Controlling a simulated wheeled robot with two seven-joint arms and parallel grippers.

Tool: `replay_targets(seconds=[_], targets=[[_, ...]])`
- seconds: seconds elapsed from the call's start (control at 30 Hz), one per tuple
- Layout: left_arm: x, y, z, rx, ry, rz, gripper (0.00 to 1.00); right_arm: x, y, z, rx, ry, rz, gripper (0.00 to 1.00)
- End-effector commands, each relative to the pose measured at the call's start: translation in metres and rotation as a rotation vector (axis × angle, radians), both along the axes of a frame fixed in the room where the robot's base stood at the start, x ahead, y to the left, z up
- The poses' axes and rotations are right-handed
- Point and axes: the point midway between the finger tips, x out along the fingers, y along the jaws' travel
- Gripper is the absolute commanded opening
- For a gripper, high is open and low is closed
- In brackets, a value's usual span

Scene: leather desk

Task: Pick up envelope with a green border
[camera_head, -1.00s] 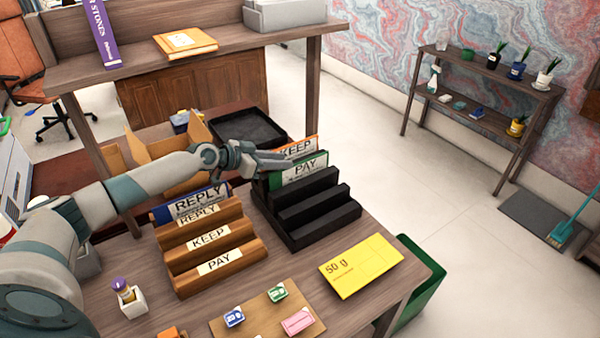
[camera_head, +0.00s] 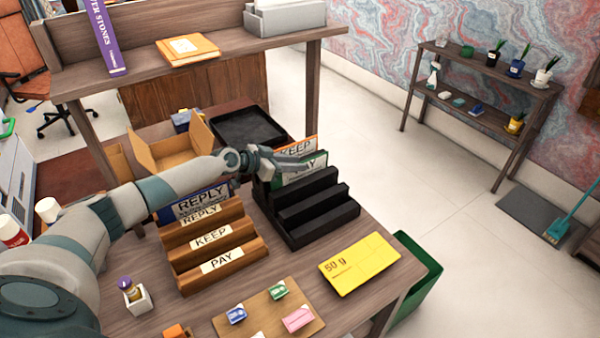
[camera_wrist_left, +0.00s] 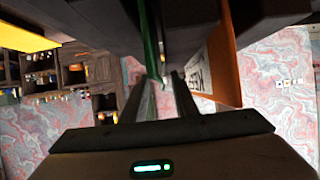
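The green-bordered envelope (camera_head: 309,166), marked PAY, stands upright in the back of the black stepped rack. It shows edge-on as a thin green strip in the left wrist view (camera_wrist_left: 151,40). My left gripper (camera_head: 302,162) is at its upper edge and partly hides it in the head view. In the left wrist view the two fingers (camera_wrist_left: 165,84) are apart, with the green edge between their tips; I cannot tell whether they touch it. An orange-bordered KEEP envelope (camera_head: 300,145) stands just behind. My right gripper is not in view.
The black rack (camera_head: 322,213) has empty front steps. A wooden rack (camera_head: 227,255) to its left holds a blue-bordered REPLY envelope (camera_head: 188,207). A yellow 50 g envelope (camera_head: 360,264) lies at the right of the desk. A shelf (camera_head: 190,70) stands above the back.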

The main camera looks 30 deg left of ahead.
Motion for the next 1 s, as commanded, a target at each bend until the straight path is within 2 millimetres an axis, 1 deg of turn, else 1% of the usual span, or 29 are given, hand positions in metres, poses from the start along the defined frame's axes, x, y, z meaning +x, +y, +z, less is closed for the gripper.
replay_targets(seconds=[0.1,0.53,0.57,0.6,0.67,1.0], targets=[[0.0033,-0.0025,-0.0022,0.0,0.0,-0.001,0.27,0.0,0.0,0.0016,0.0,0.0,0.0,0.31],[0.0033,-0.0022,-0.0027,0.001,0.0,0.0,0.27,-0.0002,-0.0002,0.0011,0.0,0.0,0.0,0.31],[0.0032,-0.0021,-0.0026,0.001,0.0,0.0,0.24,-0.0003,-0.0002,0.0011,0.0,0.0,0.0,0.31],[0.0032,-0.0021,-0.0026,0.001,0.0,0.0,0.15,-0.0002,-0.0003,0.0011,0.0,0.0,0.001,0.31],[0.0032,-0.0021,-0.0026,0.001,0.0,0.0,0.0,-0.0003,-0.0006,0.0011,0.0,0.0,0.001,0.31],[0.0033,-0.002,-0.0021,0.001,0.0,0.0,0.0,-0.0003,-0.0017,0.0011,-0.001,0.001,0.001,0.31]])
